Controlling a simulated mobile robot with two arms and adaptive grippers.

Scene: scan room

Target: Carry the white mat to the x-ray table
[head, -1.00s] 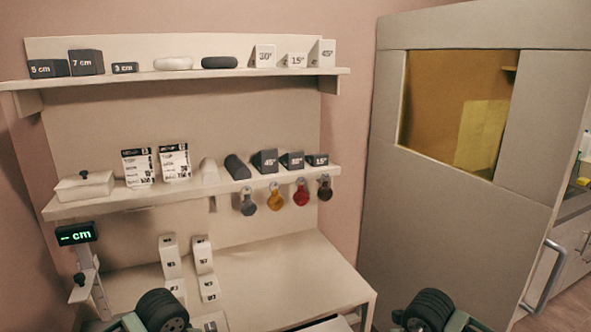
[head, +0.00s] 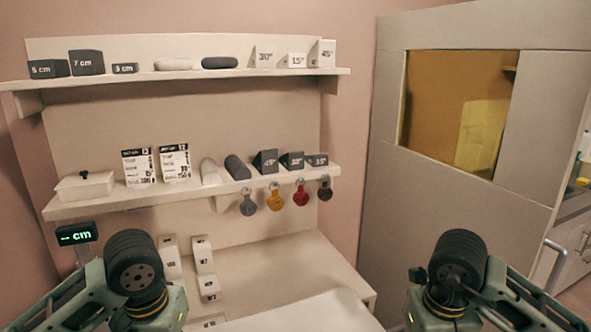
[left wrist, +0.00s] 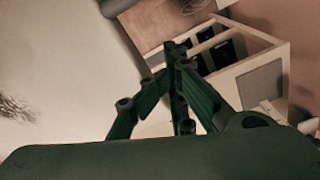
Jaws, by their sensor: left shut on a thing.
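The white mat (head: 300,315) shows as a pale flat sheet at the bottom edge of the head view, between my two arms and in front of the bench. Most of it is below the picture. In the left wrist view my left gripper (left wrist: 175,65) has its dark green fingers together, shut on the mat; the held edge itself is hard to make out. My right arm shows at the lower right of the head view, but its gripper is out of sight. The x-ray table cannot be made out.
A pale bench (head: 315,262) and two wall shelves (head: 130,205) with blocks and labels stand ahead. A grey partition (head: 450,215) with a yellowish window (head: 455,110) is at the right. A white rack (left wrist: 245,70) with dark items shows in the left wrist view.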

